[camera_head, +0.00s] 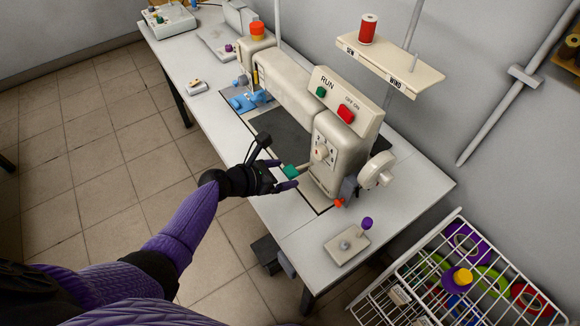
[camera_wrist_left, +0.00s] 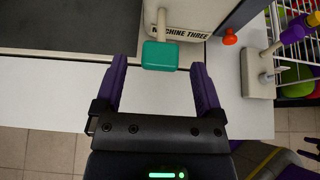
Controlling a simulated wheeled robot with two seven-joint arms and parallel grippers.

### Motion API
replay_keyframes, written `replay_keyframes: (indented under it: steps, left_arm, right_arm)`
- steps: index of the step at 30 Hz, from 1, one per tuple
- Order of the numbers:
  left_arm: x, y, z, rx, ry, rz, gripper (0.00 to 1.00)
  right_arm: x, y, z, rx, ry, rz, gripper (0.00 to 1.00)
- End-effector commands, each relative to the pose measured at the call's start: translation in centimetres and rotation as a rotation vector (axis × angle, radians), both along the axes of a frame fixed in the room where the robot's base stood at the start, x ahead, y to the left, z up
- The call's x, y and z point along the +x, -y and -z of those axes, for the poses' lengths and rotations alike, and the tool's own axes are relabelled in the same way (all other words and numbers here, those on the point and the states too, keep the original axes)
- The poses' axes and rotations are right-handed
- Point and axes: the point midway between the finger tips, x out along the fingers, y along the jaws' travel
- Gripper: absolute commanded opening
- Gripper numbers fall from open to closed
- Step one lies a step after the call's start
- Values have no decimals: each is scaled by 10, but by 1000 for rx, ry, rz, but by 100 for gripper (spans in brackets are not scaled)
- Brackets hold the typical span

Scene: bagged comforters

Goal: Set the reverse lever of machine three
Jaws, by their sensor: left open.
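The reverse lever's green knob (camera_head: 290,171) stands out on a pale stem from the front of the cream sewing machine (camera_head: 326,170). In the left wrist view the green knob (camera_wrist_left: 160,56) is just beyond my fingertips, centred between them, with the label "MACHINE THREE" (camera_wrist_left: 181,31) behind it. My left gripper (camera_head: 287,177) is open and empty at the lever, and its two purple fingers (camera_wrist_left: 160,75) are wide apart. Dark, purple-tipped parts at the right edge of the left wrist view may be my right gripper (camera_wrist_left: 311,148); its jaws are unclear.
A numbered dial (camera_head: 320,153) and red and green buttons (camera_head: 346,114) sit on the machine. A handwheel (camera_head: 377,170) is at its right. A small plate with a purple-knobbed lever (camera_head: 347,245) lies on the table (camera_head: 410,195). A wire basket (camera_head: 459,214) stands at the right.

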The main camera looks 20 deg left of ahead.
Motion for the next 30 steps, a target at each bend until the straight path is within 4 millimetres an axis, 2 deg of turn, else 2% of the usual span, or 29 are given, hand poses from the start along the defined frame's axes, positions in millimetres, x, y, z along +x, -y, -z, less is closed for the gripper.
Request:
replay_keyframes:
  steps: [1, 3, 9, 24, 26, 29, 30]
  left_arm:
    - [-9, -7, -13, 2, 0, 0, 88]
    - [-20, -16, -21, 3, 1, -1, 88]
    - [-43, -34, -33, 2, 0, 0, 88]
    - [-47, -36, -32, 7, -1, 2, 88]
    - [-53, -37, -18, 58, -6, 19, 88]
    - [-88, -39, 42, 327, -29, 144, 88]
    - [-112, -41, 75, 489, -38, 249, 88]
  right_arm:
    - [1, 0, -13, -1, 3, 0, 59]
    - [2, 0, -21, -2, 4, 1, 59]
    - [3, 0, -33, -2, 5, 6, 59]
    - [3, -2, -32, 3, 6, 6, 59]
    - [3, -3, -30, 3, 6, 6, 59]
    - [3, -3, -23, 3, 4, 5, 59]
    - [3, -3, -19, 3, 4, 5, 59]
